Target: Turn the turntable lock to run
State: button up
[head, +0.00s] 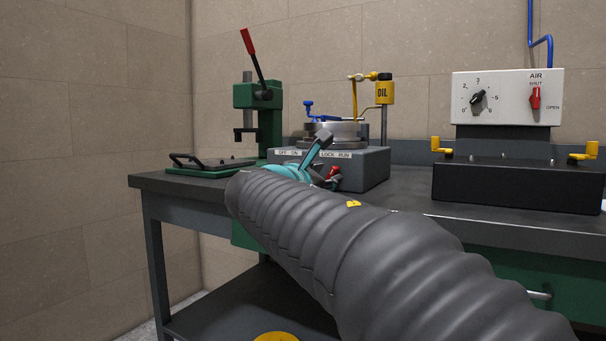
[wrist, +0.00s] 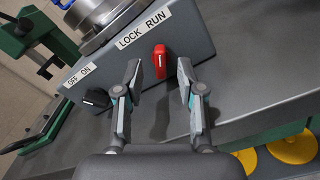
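The turntable lock is a red knob (wrist: 160,60) with a white mark, on the front of a grey box (wrist: 190,48), below and near a LOCK RUN label (wrist: 145,28). I cannot tell for certain which word it points to. In the head view the red knob (head: 334,172) shows just right of my gripper. My gripper (wrist: 160,76) is open, with one fingertip on each side of the knob in the picture and a gap on both sides. Nothing is held. In the head view my gripper (head: 318,158) partly hides the box front.
A black OFF ON knob (wrist: 97,97) sits left of my fingers. The metal turntable (head: 335,131) tops the box. A green press (head: 262,115) stands behind at left, a yellow oil cup (head: 384,92) behind, and a black unit (head: 510,185) at right. The bench top between is clear.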

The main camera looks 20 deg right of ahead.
jog(key=v, duration=0.9)
jog(key=s+a+f+m+g+y, duration=0.1)
jog(key=f+m+y, duration=0.15)
jog(key=f, duration=0.35)
jog(key=s+a+f+m+g+y+p, duration=0.1)
jog(key=a+f+m+y, duration=0.15)
jog(key=f, duration=0.35)
jog(key=s+f+m+g+y, duration=0.1)
jog(key=f+m+y, duration=0.15)
jog(key=f, duration=0.45)
jog(key=s+a+f+m+g+y+p, duration=0.3)
jog(key=s+a+f+m+y+p, duration=0.15)
jog(key=s+f+m, duration=0.45)
jog(key=s+r+m+y+p, duration=0.2)
jog(key=s+r+m+p, duration=0.1)
jog(key=s, duration=0.5)
jog(key=shift+s+d+t+p, duration=0.25)
jog(key=shift+d+t+p, duration=0.05)
jog(key=shift+p, duration=0.55)
